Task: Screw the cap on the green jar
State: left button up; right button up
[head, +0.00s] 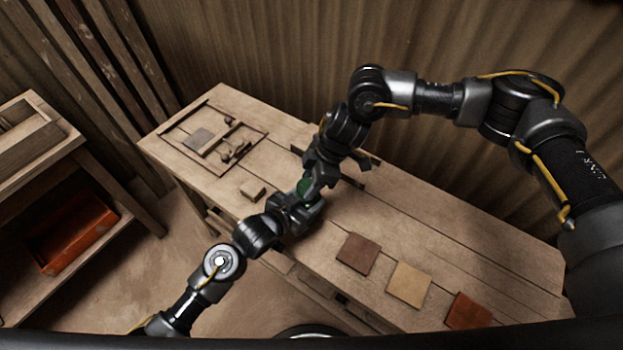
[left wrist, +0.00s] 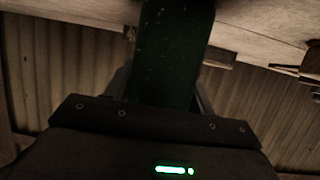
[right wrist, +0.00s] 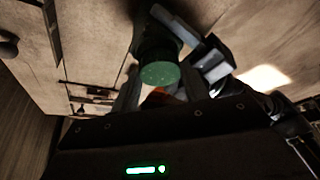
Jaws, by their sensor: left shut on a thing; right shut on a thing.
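The green jar (head: 305,186) is in the middle of the head view, above the bench and partly hidden by both grippers. My left gripper (head: 296,204) is shut on the jar; its dark green speckled body (left wrist: 172,55) fills the space between the fingers in the left wrist view. My right gripper (head: 316,178) is just above it, shut on the cap. In the right wrist view a round green top, the cap (right wrist: 160,73), shows between the right fingers, with the left gripper's fingers (right wrist: 210,58) close behind. I cannot tell whether the cap is seated on the jar.
The wooden bench (head: 450,262) carries a brown tile (head: 358,253), a tan tile (head: 408,284) and a red-brown tile (head: 468,311). A small wooden block (head: 252,189) and a framed tray (head: 172,139) are at left. An orange bin (head: 75,235) sits on a separate shelf.

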jog(key=shift+f, duration=0.15)
jog(key=shift+s+m, duration=0.1)
jog(key=shift+m, duration=0.4)
jog(key=m, duration=0.1)
jog(key=m+t, duration=0.1)
jog(key=m, duration=0.1)
jog(key=shift+s+t, duration=0.2)
jog(key=shift+t, duration=0.1)
jog(key=m+t, duration=0.1)
jog(key=m, duration=0.2)
jog(key=m+h, duration=0.1)
jog(key=m, duration=0.1)
jog(key=shift+s+m+t, duration=0.1)
jog(key=shift+m+t, duration=0.3)
jog(key=o, duration=1)
jog(key=shift+c, duration=0.2)
jog(key=shift+s+a, duration=0.1)
jog(key=shift+a, duration=0.1)
